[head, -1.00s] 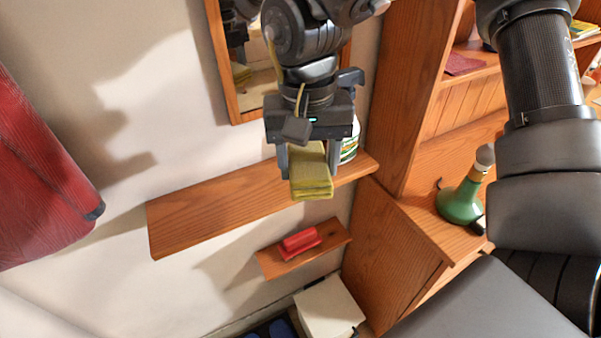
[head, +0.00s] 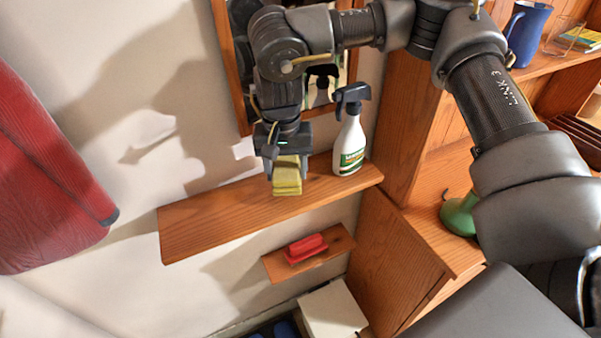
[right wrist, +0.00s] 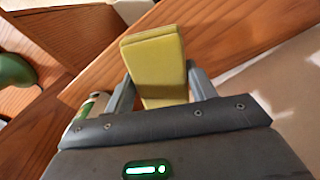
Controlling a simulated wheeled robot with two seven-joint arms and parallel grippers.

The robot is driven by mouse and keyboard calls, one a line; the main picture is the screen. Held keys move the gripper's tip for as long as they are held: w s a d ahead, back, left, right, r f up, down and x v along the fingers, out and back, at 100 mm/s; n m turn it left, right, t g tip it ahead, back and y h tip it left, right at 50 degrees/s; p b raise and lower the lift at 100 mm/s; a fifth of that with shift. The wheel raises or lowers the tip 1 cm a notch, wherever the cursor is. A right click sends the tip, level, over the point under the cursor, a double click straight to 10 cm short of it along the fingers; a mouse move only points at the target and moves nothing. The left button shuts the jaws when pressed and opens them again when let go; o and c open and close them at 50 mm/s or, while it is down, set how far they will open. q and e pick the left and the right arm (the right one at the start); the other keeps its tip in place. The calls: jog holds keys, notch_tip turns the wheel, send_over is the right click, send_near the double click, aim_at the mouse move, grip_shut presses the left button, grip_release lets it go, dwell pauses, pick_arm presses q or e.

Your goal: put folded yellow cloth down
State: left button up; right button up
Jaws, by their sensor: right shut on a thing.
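The folded yellow cloth (head: 287,178) is a small layered yellow block. My right gripper (head: 285,172) is shut on it, with a finger on either side, at the wooden wall shelf (head: 205,222). In the right wrist view the cloth (right wrist: 157,62) stands between the two fingers (right wrist: 155,90), with the shelf wood (right wrist: 215,25) behind it. I cannot tell whether the cloth touches the shelf. My left gripper is not in view.
A white spray bottle (head: 350,145) stands on the shelf just right of the cloth. The shelf's left part is clear. A framed mirror (head: 243,118) hangs above. A smaller shelf with a red brush-like object (head: 305,248) is below. A wooden cabinet (head: 400,235) is at right.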

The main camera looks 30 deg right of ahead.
aim_at(284, 178)
jog(key=f, duration=0.2)
jog(key=f+p, duration=0.1)
jog(key=shift+w+a+f, duration=0.1)
jog(key=shift+w+a, duration=0.1)
jog(key=shift+w, duration=0.1)
jog(key=shift+d+f, duration=0.2)
jog(key=shift+f, duration=0.05)
jog(key=shift+a+f, duration=0.1)
jog(key=shift+f, duration=0.05)
jog(key=o, duration=0.9)
